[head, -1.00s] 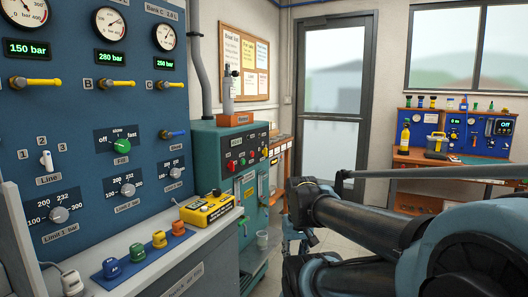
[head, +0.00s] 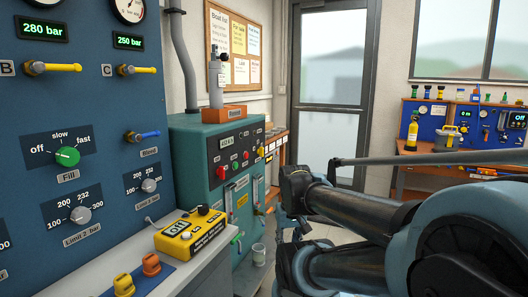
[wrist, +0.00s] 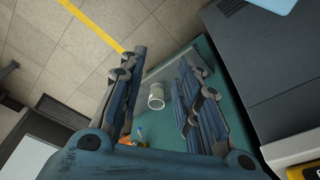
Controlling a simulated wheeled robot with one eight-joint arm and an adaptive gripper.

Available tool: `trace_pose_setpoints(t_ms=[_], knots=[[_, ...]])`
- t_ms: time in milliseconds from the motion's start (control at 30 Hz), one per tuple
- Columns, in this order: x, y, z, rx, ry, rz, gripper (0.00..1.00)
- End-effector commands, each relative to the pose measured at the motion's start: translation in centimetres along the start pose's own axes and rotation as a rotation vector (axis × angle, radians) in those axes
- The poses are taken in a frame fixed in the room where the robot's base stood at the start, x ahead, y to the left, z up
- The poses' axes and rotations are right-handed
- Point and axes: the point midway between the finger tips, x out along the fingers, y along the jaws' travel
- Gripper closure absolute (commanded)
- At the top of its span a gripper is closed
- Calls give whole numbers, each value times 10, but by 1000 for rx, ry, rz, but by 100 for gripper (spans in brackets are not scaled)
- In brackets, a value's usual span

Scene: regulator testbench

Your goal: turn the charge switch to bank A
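No switch with a readable charge or bank A label shows, so I cannot tell which control it is. In the head view my dark arm fills the lower right.
A yellow box (head: 190,230) sits on the ledge below the blue panel. A blue bench panel (head: 470,125) stands at the back right. A door (head: 333,90) is behind.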

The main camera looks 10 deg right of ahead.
Motion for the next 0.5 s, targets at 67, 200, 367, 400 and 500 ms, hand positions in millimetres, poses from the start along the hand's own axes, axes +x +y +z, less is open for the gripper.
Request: trace_pose_setpoints(t_ms=[67,200,367,400,500], knots=[[0,0,0,0,0,0,69],[-7,-2,6,15,10,-8,69],[-14,-10,-8,113,0,-63,69],[-17,-13,-14,153,-5,-87,69],[-26,-22,-31,270,-22,-152,69]])
